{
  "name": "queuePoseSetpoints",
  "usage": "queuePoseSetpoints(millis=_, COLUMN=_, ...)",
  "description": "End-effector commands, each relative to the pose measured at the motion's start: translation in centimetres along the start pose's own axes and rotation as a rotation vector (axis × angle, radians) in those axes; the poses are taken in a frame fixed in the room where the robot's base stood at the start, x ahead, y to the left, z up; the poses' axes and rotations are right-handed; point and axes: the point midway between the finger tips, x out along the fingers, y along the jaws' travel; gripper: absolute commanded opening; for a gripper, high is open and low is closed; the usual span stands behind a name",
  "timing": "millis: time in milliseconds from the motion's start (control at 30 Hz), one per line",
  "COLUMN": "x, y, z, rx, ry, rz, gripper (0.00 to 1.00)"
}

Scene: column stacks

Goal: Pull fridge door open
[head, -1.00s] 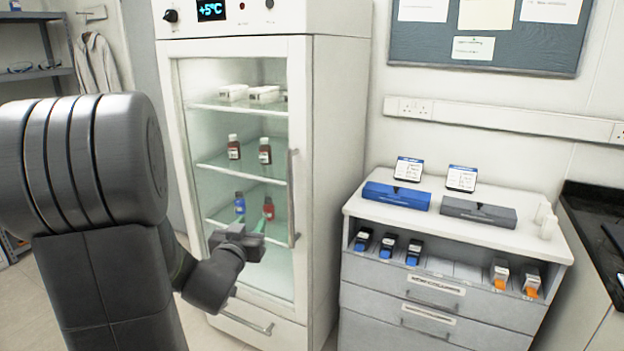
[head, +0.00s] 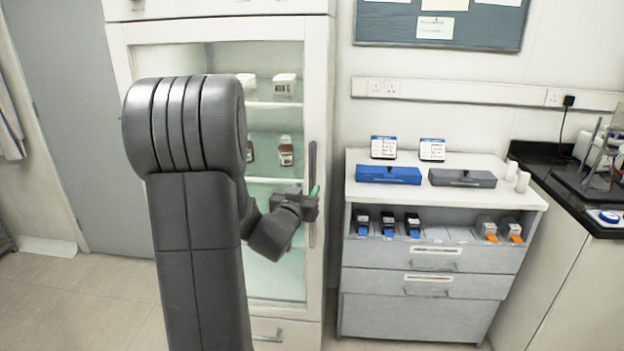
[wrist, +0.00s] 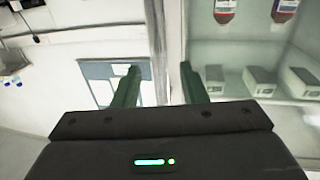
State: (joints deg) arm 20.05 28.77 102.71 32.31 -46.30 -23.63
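The white fridge (head: 318,80) stands behind my arm, and its glass door (head: 280,268) looks shut. The door's vertical grey bar handle (head: 312,158) runs along the right side of the door frame. My gripper (head: 314,192) is level with the middle of the handle in the head view, its green fingertips overlapping the bar. In the wrist view my gripper (wrist: 161,76) has its two green fingers apart, with the pale door frame (wrist: 172,40) showing between and behind them.
White boxes and brown bottles (head: 286,152) stand on the shelves behind the glass. A grey drawer cabinet (head: 440,310) with blue (head: 388,174) and grey (head: 462,178) cases on top stands right of the fridge. The floor (head: 80,300) on the left is clear.

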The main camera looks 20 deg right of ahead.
Motion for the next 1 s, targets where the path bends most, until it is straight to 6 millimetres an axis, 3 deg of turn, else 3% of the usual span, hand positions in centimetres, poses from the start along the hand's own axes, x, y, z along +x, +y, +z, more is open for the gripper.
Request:
queuePoseSetpoints(millis=100, x=2.5, y=0.1, z=-0.1, rx=0.001, ry=-0.001, rz=0.002, gripper=0.39)
queuePoseSetpoints(millis=300, x=5.2, y=0.0, z=-0.1, rx=0.000, ry=0.000, rz=0.001, gripper=0.39)
queuePoseSetpoints(millis=733, x=6.3, y=0.0, z=0.0, rx=0.000, ry=-0.001, rz=0.000, gripper=0.39)
queuePoseSetpoints(millis=767, x=6.3, y=0.0, z=0.0, rx=0.000, ry=-0.001, rz=0.000, gripper=0.37)
queuePoseSetpoints(millis=933, x=6.3, y=0.0, z=0.0, rx=0.001, ry=0.000, rz=0.000, gripper=0.03)
queuePoseSetpoints(millis=1000, x=6.3, y=0.0, z=0.0, rx=0.001, ry=0.000, rz=0.000, gripper=0.00)
